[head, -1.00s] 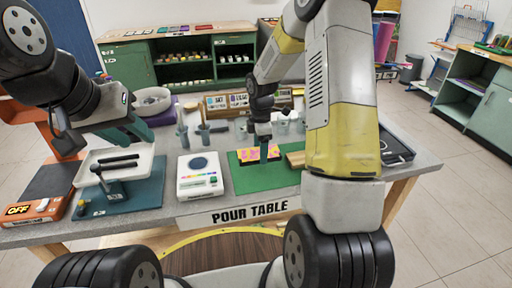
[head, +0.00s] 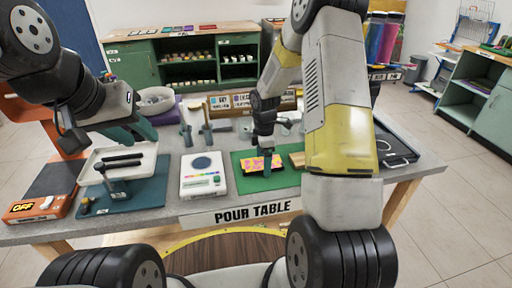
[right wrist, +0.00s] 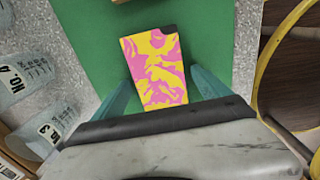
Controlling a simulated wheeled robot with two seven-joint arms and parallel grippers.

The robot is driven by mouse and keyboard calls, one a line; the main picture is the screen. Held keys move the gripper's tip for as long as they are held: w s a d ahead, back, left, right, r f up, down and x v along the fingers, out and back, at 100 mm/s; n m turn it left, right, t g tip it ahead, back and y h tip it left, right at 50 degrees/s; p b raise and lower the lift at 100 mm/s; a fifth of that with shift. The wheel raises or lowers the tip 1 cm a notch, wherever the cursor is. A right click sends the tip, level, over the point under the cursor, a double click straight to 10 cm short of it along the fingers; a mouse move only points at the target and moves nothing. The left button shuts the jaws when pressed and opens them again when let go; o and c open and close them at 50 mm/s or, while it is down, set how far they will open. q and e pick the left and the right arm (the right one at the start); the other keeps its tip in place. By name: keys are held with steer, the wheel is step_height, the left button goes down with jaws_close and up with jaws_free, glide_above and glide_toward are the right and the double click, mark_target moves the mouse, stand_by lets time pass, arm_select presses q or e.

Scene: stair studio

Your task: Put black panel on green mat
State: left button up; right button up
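The panel (head: 262,164) has a pink and yellow swirled top and a dark edge. It lies on the green mat (head: 284,182), and the mat shows around it in the right wrist view (right wrist: 215,45). My right gripper (head: 266,161) is at the panel. In the right wrist view its teal fingers (right wrist: 161,90) are spread on either side of the panel's near end (right wrist: 158,70), with green gaps between. My left gripper (head: 140,132) hovers near the far edge of the white tray (head: 92,165); its finger opening is unclear.
A white device (head: 203,180) with a round dark pad stands left of the mat. A wooden block (head: 297,159) lies right of the panel, partly behind my arm. Grey cups (head: 186,135) stand behind. A black tray (head: 397,150) is at the right. Dark bars lie in the white tray.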

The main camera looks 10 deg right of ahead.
steer(key=s+r+m+t, duration=0.1)
steer(key=s+r+m, duration=0.25)
steer(key=r, duration=1.65)
steer(key=s+r+m+t, duration=0.1)
steer(key=s+r+m, duration=0.3)
steer(key=s, duration=0.3)
steer(key=s+a+r+m+t+y, duration=0.1)
steer(key=s+r+m+t, duration=0.1)
steer(key=s+m, duration=0.3)
steer(key=s+r+m+t+y, duration=0.1)
steer(key=s+r+m+t, duration=0.1)
steer(key=s+r+m, duration=0.3)
steer(key=shift+s+a+r, duration=0.25)
steer(key=shift+s+r, duration=0.05)
steer(key=shift+s, duration=1.6)
